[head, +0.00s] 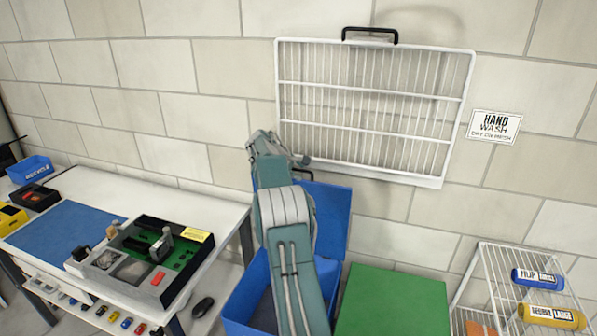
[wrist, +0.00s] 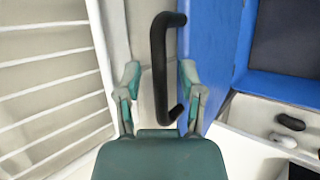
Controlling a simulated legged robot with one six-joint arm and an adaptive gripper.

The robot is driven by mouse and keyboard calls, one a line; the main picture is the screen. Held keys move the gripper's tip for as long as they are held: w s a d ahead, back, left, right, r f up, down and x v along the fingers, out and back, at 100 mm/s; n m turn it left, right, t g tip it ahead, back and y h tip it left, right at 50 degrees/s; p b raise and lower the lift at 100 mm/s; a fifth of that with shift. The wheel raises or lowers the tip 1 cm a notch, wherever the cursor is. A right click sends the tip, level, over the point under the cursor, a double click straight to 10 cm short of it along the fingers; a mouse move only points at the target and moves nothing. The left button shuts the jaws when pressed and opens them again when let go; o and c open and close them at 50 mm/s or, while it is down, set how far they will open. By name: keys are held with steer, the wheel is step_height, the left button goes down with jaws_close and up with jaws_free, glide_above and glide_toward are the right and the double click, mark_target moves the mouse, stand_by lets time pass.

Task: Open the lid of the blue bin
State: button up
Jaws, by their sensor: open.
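The blue bin (head: 241,303) stands on the floor below the wall rack, its lid (head: 334,222) raised roughly upright near the wall. My arm hides part of the bin and the lid. A black handle (head: 304,174) shows at the lid's top edge. In the wrist view the black handle (wrist: 158,45) lies between the fingers of my gripper (wrist: 161,74), beside the blue lid face (wrist: 206,55). My gripper is open, with gaps on both sides of the handle. In the head view its fingers are partly hidden by my arm.
A white wire rack (head: 375,105) on the wall is close to my gripper. A green box (head: 392,305) stands right of the bin, and a wire shelf (head: 490,262) with bottles farther right. A white table (head: 190,205) with a blue mat (head: 62,232) and tools is at left.

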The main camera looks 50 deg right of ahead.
steer(key=v, duration=1.2)
steer(key=shift+f, duration=0.1)
steer(key=s+a+r+t+y, duration=0.1)
steer(key=s+a+r+t, duration=0.15)
steer(key=a, duration=0.65)
steer(key=s+a+r+m+t+y, duration=0.15)
steer(key=s+a+r, duration=0.25)
steer(key=a, duration=0.5)
steer(key=s+a+r+n+t+y, duration=0.1)
steer(key=s+a+r, duration=0.2)
steer(key=a, duration=0.6)
steer(key=s+a+f+m+t+y, duration=0.1)
steer(key=s+a+f, duration=0.3)
steer(key=s+a, duration=0.5)
steer(key=s+a+f+m+t+y, duration=0.1)
steer(key=s+a+f+y, duration=0.3)
steer(key=s+a, duration=0.5)
steer(key=s, duration=0.3)
steer(key=shift+a+f, duration=0.35)
steer(key=shift+a, duration=0.05)
